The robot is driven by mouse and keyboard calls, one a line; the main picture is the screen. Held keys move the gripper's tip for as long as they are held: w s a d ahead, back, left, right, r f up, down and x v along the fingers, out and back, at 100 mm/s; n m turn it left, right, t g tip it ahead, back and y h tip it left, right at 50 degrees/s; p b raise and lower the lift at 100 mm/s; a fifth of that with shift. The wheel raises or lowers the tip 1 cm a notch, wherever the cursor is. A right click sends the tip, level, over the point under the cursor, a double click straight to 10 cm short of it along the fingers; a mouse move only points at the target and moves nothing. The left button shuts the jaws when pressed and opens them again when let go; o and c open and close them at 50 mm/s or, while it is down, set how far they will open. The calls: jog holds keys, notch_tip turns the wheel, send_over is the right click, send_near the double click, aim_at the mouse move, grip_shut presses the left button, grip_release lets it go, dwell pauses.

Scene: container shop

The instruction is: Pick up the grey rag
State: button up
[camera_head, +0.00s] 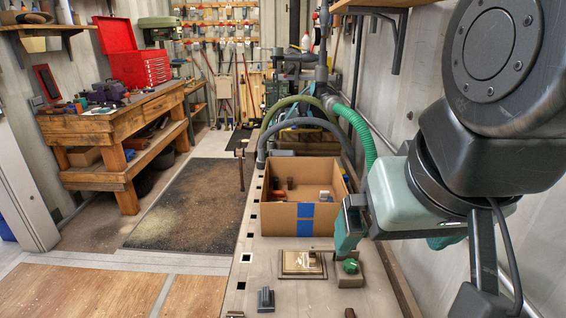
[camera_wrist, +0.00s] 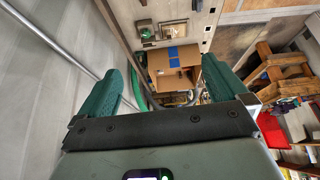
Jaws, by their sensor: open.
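I cannot make out a grey rag for certain in either view. A small dark grey item (camera_head: 265,299) lies on the bench at the front; it looks ridged or folded, too small to tell what it is. My gripper (camera_head: 347,228) hangs at the right of the open cardboard box, above the bench. In the wrist view my gripper (camera_wrist: 163,75) shows two green fingers spread wide with nothing between them. The cardboard box (camera_head: 316,222) has blue tape on its front and several small items inside; it also shows in the wrist view (camera_wrist: 160,64).
A framed plaque (camera_head: 302,263) and a block with a green knob (camera_head: 350,267) stand in front of the box. Green and grey hoses (camera_head: 358,133) arch behind it. A wall is close on the right. A wooden workbench (camera_head: 110,122) with a red toolbox (camera_head: 133,58) stands left.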

jog(key=shift+w, duration=0.1)
jog(key=m+g, duration=0.6)
jog(key=m, duration=1.2)
send_over(267, 293)
jog(key=f, duration=3.8)
jog(key=shift+w+f, duration=0.15)
jog(key=shift+w, duration=0.2)
jog(key=f, duration=0.5)
jog(key=shift+s+f, duration=0.3)
jog(key=shift+s, duration=0.05)
